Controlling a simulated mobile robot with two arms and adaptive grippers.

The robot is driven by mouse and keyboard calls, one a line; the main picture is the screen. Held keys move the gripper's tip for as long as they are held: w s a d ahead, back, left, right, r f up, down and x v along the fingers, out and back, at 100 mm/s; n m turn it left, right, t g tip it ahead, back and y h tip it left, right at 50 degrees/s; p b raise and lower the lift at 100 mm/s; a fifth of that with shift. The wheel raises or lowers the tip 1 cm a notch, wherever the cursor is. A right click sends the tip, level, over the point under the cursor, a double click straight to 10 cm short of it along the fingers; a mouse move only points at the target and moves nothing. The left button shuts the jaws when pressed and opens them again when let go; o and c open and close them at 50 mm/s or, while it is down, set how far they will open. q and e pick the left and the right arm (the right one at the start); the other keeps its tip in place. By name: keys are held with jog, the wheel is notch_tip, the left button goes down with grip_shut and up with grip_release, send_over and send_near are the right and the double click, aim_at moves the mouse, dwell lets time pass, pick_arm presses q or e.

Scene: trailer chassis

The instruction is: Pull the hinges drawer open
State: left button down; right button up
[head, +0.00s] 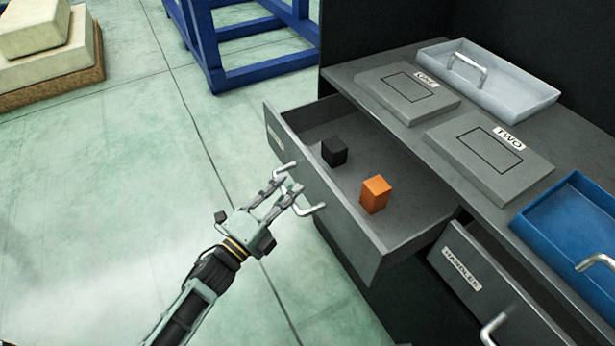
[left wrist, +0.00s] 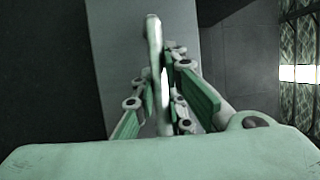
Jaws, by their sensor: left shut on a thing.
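The hinges drawer (head: 347,232) stands pulled out of the grey bench in the head view. Its front label is small and hard to read. A black block (head: 334,151) and an orange block (head: 375,194) sit inside it, apart from each other. My left gripper (head: 286,192) is at the drawer's front, shut on its silver bar handle (head: 318,209). In the left wrist view the fingers (left wrist: 165,95) close around the upright bar handle (left wrist: 154,50), with the grey drawer front behind it. My right gripper is in neither view.
On the bench top lie grey plates marked ONE (head: 406,92) and TWO (head: 488,160), a pale tray (head: 535,97) and a blue tray (head: 540,225). The floor left of the drawer is clear.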

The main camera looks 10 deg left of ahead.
pick_arm(q)
jog(key=s+a, duration=0.4)
jog(key=a, duration=0.1)
jog(key=shift+a+f+p, duration=0.15)
jog(key=shift+p, duration=0.25)
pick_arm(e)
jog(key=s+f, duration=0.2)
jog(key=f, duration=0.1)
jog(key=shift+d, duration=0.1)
pick_arm(q)
jog(key=c, duration=1.8)
grip_release()
jog(key=v, duration=1.2)
jog(key=shift+w, duration=0.1)
